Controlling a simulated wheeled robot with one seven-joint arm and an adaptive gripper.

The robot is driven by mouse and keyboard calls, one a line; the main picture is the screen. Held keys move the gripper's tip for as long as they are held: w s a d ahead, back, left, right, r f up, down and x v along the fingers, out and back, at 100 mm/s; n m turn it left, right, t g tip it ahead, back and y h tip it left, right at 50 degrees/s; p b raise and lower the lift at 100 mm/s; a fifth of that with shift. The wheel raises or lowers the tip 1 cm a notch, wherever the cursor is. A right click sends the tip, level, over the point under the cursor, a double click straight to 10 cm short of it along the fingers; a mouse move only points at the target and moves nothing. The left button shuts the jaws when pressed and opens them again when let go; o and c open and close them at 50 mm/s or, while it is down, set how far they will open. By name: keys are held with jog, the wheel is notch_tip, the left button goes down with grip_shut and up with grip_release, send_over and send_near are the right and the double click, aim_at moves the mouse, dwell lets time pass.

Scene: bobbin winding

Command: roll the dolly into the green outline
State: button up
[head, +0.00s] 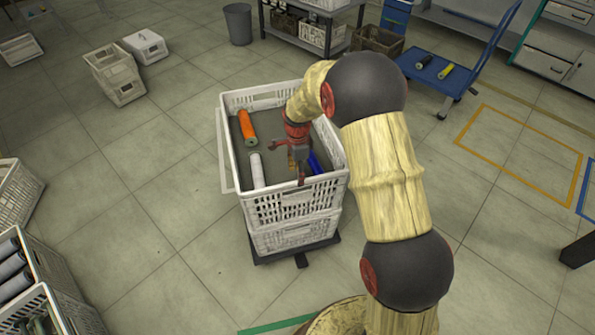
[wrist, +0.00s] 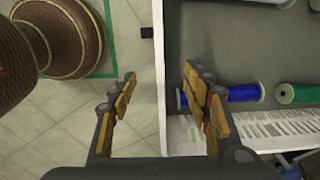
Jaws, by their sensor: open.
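The dark dolly (head: 265,256) shows as a low base under two stacked white crates (head: 290,238), in the middle of the head view. The upper crate holds an orange spool (head: 247,128), a white spool (head: 257,170) and a blue spool (head: 317,162). My gripper (head: 287,163) is over the upper crate, near its front wall. In the wrist view my gripper (wrist: 159,75) is open, with the crate wall (wrist: 160,100) appearing between its fingers; I cannot tell whether it touches. Part of the green outline (head: 275,324) shows at the bottom of the head view, and beside my base in the wrist view (wrist: 111,40).
A blue platform cart (head: 440,75) stands at the upper right near a yellow outline (head: 525,152). More white crates stand at the left (head: 118,75) and lower left (head: 75,312). A grey bin (head: 239,24) is at the back. Floor left of the dolly is clear.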

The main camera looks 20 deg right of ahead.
jog(key=shift+f+b, duration=0.9)
jog(key=shift+f, duration=1.8)
jog(key=c, duration=0.3)
grip_shut()
